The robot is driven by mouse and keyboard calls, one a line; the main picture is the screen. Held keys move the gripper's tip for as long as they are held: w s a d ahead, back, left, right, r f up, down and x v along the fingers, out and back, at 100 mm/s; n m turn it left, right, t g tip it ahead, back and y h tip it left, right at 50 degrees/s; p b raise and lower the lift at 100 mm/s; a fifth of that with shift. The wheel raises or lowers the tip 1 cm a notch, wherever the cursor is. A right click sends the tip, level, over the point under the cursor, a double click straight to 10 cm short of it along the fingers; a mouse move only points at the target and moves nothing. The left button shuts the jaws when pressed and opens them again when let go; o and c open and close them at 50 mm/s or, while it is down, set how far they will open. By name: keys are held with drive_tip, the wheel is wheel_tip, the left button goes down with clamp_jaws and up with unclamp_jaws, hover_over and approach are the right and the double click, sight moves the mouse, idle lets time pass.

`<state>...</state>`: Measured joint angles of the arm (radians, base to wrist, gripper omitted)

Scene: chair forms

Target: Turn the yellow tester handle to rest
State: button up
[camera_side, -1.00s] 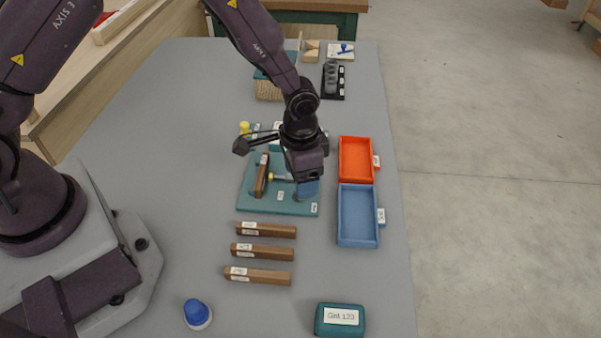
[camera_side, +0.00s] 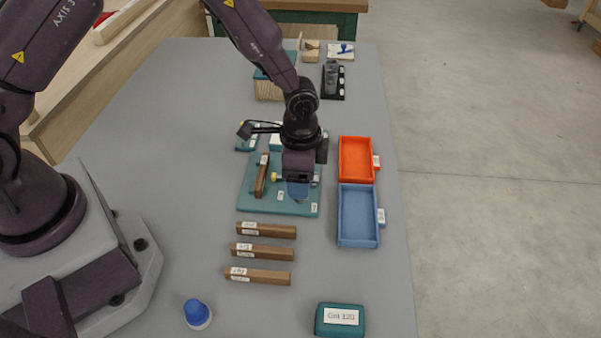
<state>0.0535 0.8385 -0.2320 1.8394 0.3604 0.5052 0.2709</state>
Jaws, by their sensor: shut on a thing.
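The tester is a teal base plate (camera_side: 252,205) on the grey table, with a wooden strip (camera_side: 262,176) standing at its left part. A small bit of yellow (camera_side: 275,177) shows just right of the strip; I take it to be part of the tester handle. The rest of the handle is hidden by my gripper. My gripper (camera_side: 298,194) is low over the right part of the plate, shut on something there.
An orange tray (camera_side: 341,160) and a blue tray (camera_side: 344,240) stand right of the plate. Several wooden strips (camera_side: 264,252) lie in front of it. A blue-capped bottle (camera_side: 197,312) and a teal box (camera_side: 340,321) are near the front. A dark rack (camera_side: 334,92) stands behind.

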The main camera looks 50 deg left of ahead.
drive_tip(key=o, duration=0.9)
wheel_tip(320, 180, up, 13)
idle(0.4)
drive_tip(key=s+a+r+n+t, duration=0.2)
drive_tip(key=s+a+r+n, duration=0.1)
drive_tip(key=s+r, duration=0.2)
drive_tip(key=s+a+r+n+t, duration=0.1)
drive_tip(key=s+a+r+n, duration=0.2)
drive_tip(key=s+r, duration=0.3)
drive_tip(key=s+a+r+n+t, duration=0.2)
drive_tip(key=s+a+r+n, duration=0.1)
drive_tip(key=s+r, duration=0.3)
drive_tip(key=shift+s+a+t, duration=0.15)
drive_tip(key=shift+s, duration=0.45)
drive_tip(key=shift+s+a+t, duration=0.1)
drive_tip(key=shift+s+t, duration=0.05)
drive_tip(key=shift+s, duration=0.45)
